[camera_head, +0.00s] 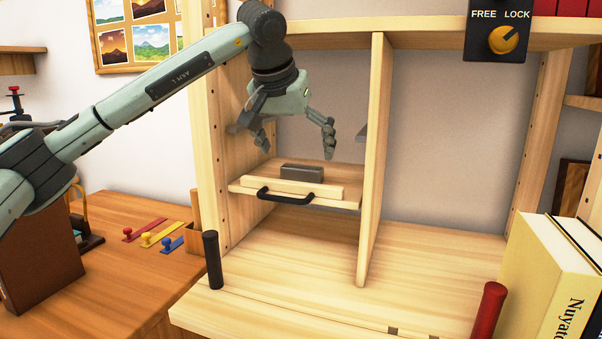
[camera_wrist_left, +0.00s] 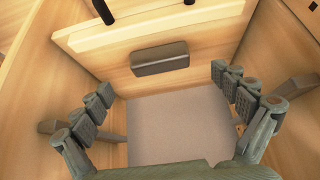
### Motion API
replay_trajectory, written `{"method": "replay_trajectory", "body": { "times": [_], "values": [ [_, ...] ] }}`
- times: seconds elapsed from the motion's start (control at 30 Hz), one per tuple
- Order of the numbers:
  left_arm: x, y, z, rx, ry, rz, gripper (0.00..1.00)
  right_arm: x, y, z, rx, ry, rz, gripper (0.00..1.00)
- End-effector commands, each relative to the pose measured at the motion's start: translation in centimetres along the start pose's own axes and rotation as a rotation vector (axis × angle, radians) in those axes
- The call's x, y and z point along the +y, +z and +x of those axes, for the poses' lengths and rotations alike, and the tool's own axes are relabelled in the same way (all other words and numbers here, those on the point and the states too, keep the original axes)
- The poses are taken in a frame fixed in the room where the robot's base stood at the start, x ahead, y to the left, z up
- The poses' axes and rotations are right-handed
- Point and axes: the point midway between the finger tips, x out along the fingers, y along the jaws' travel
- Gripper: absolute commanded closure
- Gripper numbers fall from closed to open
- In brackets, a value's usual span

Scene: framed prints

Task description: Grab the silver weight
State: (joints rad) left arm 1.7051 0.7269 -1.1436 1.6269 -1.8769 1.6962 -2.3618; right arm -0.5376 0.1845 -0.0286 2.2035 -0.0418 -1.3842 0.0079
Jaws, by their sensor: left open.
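The weight (camera_head: 302,173) is a dark grey bar lying on a small wooden shelf board (camera_head: 340,203) with a black handle in the left compartment of the cabinet. In the left wrist view the weight (camera_wrist_left: 160,58) lies ahead, between and beyond the fingertips. My left gripper (camera_head: 296,152) is open above the weight, its fingers spread to either side and apart from it. The left wrist view shows both fingers of the gripper (camera_wrist_left: 163,78) with nothing between them. My right gripper is not in view.
A vertical divider (camera_head: 375,150) stands just right of the gripper, and the cabinet's side panel stands left. A black post (camera_head: 212,260) and a red post (camera_head: 488,312) rise at the front. Books (camera_head: 550,280) stand at right. The right compartment is empty.

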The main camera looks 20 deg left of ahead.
Motion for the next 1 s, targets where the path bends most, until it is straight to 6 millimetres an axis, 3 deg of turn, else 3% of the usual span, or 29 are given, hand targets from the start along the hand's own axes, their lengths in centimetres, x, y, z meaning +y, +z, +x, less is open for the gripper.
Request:
{"method": "replay_trajectory", "body": {
  "times": [0.23,0.5,1.0],
  "values": [
    [0.0,-0.3,3.7,-0.004,0.002,-0.001,0.03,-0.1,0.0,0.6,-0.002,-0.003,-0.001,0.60],
    [0.0,-0.4,4.3,-0.001,0.002,-0.001,0.03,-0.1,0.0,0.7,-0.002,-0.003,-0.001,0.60],
    [0.0,-0.3,4.3,-0.001,0.003,-0.001,0.63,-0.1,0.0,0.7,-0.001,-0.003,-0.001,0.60]
  ]
}}
